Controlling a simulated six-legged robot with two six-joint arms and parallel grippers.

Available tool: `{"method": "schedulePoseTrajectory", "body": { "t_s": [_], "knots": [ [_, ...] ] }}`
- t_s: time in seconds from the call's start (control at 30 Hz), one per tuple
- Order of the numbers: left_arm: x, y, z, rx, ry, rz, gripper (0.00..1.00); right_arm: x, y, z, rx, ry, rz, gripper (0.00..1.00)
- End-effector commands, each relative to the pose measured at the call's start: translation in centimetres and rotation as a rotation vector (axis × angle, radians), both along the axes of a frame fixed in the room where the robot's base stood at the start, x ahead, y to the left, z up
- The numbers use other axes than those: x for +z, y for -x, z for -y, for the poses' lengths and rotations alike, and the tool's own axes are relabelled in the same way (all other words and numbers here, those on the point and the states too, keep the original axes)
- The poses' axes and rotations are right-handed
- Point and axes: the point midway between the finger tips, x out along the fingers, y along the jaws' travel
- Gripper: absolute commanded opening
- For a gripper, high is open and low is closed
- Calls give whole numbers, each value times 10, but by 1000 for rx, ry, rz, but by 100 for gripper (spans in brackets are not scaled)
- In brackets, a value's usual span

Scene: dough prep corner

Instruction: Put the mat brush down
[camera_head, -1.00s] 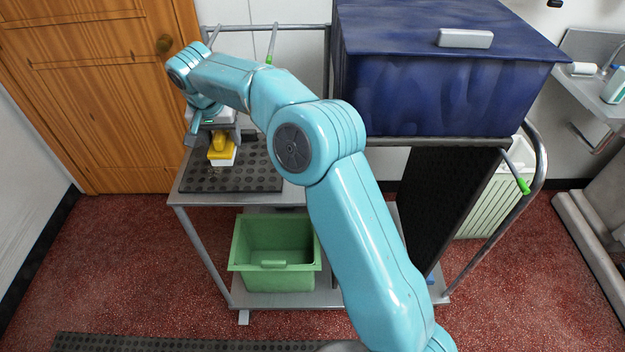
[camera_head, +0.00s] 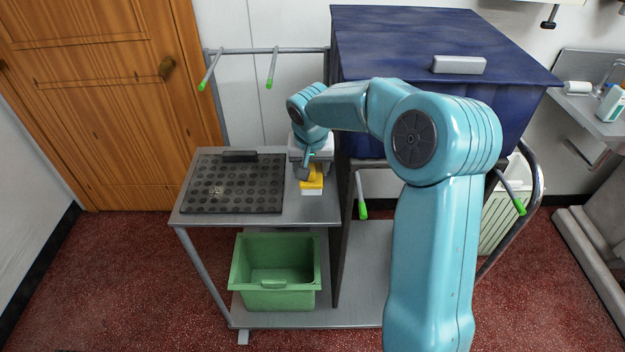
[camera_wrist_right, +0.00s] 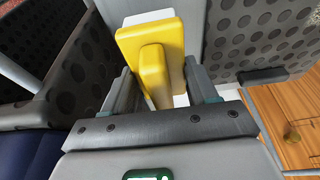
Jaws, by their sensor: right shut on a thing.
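The mat brush (camera_head: 312,183) has a yellow back and handle with white bristles below. My right gripper (camera_head: 307,165) is shut on its handle, bristles down, over the bare metal to the right of the mat. I cannot tell whether the bristles touch the metal. The right wrist view shows the yellow brush (camera_wrist_right: 127,40) between the two fingers (camera_wrist_right: 160,88). The dark dimpled mat (camera_head: 240,185) lies flat on the cart top (camera_head: 262,221), with a small pale patch of crumbs on it. My left gripper is out of view.
A green bin (camera_head: 275,295) stands on the cart's lower shelf. A big dark blue box (camera_head: 440,45) rises close to the right of the brush. Green-tipped pegs (camera_head: 271,70) stick out from the back rail. A strip of bare metal lies around the brush.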

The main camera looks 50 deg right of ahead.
Motion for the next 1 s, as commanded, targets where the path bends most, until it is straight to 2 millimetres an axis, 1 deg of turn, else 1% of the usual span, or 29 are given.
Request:
{"method": "schedulePoseTrajectory", "body": {
  "t_s": [0.13, 0.33, 0.4, 0.43, 0.67, 0.83, 0.87, 0.9, 0.93, 1.0],
  "knots": [
    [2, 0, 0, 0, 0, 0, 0, -13, 0, 1, -1, 0, -2, 21],
    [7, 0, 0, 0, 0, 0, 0, -48, 0, 0, -1, 0, -3, 21],
    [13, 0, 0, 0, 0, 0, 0, -51, 2, 2, -1, 0, -2, 21],
    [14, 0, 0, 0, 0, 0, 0, -53, 2, 3, -1, 1, 1, 21],
    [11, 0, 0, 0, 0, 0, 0, -55, 2, 3, -1, 1, 3, 21],
    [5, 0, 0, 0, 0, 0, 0, -60, 2, 3, -1, 1, 3, 21],
    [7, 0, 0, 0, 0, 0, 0, -59, 2, 3, -1, 2, 2, 64],
    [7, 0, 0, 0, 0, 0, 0, -58, 2, 3, -1, 1, 2, 77],
    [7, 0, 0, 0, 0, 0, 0, -58, 2, 3, -1, 1, 2, 83],
    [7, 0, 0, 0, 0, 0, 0, -58, 2, 3, -1, 1, 2, 83]
  ]
}}
